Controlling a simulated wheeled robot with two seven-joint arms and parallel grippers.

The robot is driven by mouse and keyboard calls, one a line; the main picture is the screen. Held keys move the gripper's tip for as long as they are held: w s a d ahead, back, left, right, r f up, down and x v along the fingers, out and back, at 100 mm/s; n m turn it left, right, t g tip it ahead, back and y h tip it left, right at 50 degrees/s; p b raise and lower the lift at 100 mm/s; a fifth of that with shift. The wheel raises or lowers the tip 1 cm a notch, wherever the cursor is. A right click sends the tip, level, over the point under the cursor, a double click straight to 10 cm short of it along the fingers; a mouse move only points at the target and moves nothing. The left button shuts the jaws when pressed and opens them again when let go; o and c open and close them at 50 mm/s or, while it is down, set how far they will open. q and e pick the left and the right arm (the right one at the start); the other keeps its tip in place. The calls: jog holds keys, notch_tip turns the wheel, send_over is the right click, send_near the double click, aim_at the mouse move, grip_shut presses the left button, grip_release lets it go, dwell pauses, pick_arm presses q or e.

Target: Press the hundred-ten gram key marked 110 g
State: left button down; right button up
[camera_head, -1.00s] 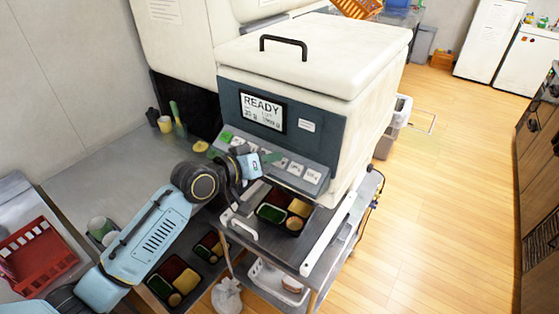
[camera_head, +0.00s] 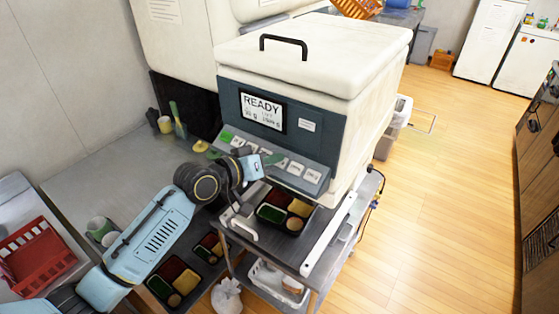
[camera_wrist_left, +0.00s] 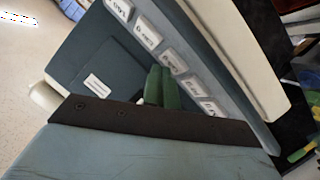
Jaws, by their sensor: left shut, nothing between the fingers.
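The sloped key panel (camera_head: 310,176) of the dispensing machine carries a row of white keys and a green key (camera_head: 227,137) at its left end. The key labels are too small in the head view to pick out 110 g. In the left wrist view several white keys (camera_wrist_left: 147,36) run diagonally with rotated, blurred labels. My left gripper (camera_head: 273,158) is shut and empty at the panel, its arm covering part of the row. Its green fingers (camera_wrist_left: 162,88) are close beside the middle keys; I cannot tell if they touch one. My right gripper is not in view.
The screen (camera_head: 262,111) above the keys reads READY, with smaller unclear figures below. A cart (camera_head: 268,236) under the panel holds a bento tray (camera_head: 266,220). More filled trays (camera_head: 160,291) lie at lower left, near a red basket (camera_head: 36,256). The floor at right is clear.

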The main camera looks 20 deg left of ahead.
pick_arm(q)
jog(key=shift+w+d+f, duration=0.1)
jog(key=shift+w+f, duration=0.1)
jog(key=shift+f, duration=0.15)
dwell(0.3)
dwell(0.4)
jog(key=shift+s+a+r+p, duration=0.2)
jog(key=shift+s+r+p, duration=0.2)
jog(key=shift+r+p, duration=0.4)
jog(key=r+p, duration=0.1)
jog(key=s+r+p, duration=0.1)
jog(key=p, duration=0.1)
jog(key=s+r+p, duration=0.1)
jog(key=r+p, duration=0.1)
jog(key=shift+s+a+r, duration=0.1)
jog(key=shift+s+a, duration=0.1)
jog(key=shift+a, duration=0.2)
dwell(0.3)
